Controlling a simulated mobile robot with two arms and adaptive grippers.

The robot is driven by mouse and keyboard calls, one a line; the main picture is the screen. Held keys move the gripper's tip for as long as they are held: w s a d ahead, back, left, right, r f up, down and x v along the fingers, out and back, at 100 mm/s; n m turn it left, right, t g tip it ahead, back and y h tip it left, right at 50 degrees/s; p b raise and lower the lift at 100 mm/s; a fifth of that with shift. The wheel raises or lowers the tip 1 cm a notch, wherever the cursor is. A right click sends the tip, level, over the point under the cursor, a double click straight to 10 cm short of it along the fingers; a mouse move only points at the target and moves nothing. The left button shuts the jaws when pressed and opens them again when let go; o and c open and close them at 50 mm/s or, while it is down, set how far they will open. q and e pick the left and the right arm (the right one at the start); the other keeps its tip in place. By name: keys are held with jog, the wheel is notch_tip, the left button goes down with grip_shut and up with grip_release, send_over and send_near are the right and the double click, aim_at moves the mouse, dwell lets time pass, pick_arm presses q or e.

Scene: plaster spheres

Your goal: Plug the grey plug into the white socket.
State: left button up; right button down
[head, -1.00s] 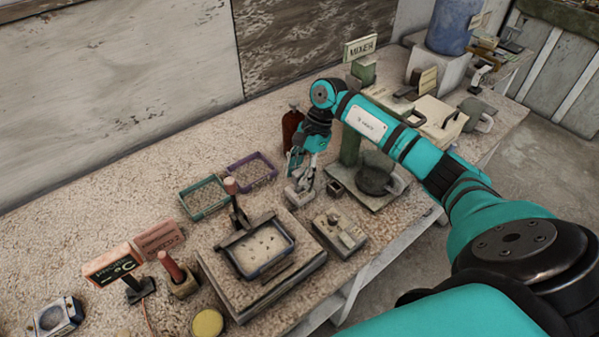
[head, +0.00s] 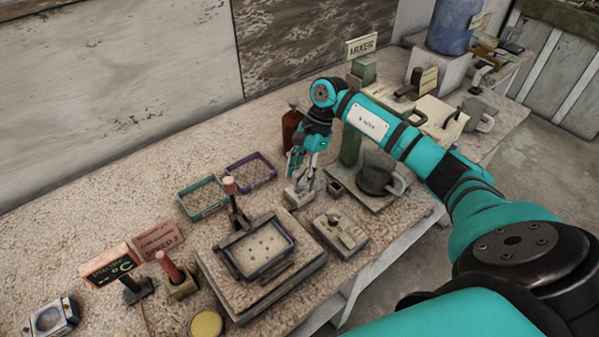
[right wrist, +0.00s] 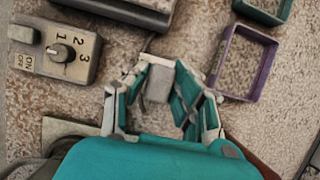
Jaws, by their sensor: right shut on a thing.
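My right gripper (head: 303,177) is low over the bench, in front of the dark red bottle. It is shut on the grey plug (right wrist: 158,84), which shows as a grey block between the fingers in the right wrist view. The white socket (head: 297,198) is a small pale block on the bench directly under the fingertips. In the right wrist view only a pale edge of the socket (right wrist: 150,58) shows past the plug. I cannot tell whether the plug is seated in it or just above it. My left gripper is not in view.
A grey switch box with a dial (head: 340,232) sits right of the socket. A press with a tray (head: 262,275) stands in front. Purple (head: 232,178) and green (head: 182,207) trays lie to the left.

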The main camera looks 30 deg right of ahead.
jog(key=shift+b, duration=0.35)
dwell(0.5)
jog(key=shift+f+b, duration=1.55)
jog(key=shift+b, duration=0.2)
jog(key=c, duration=1)
grip_release()
jog(key=shift+r, duration=0.15)
jog(key=shift+r+p, duration=0.85)
jog(key=shift+r, duration=1.05)
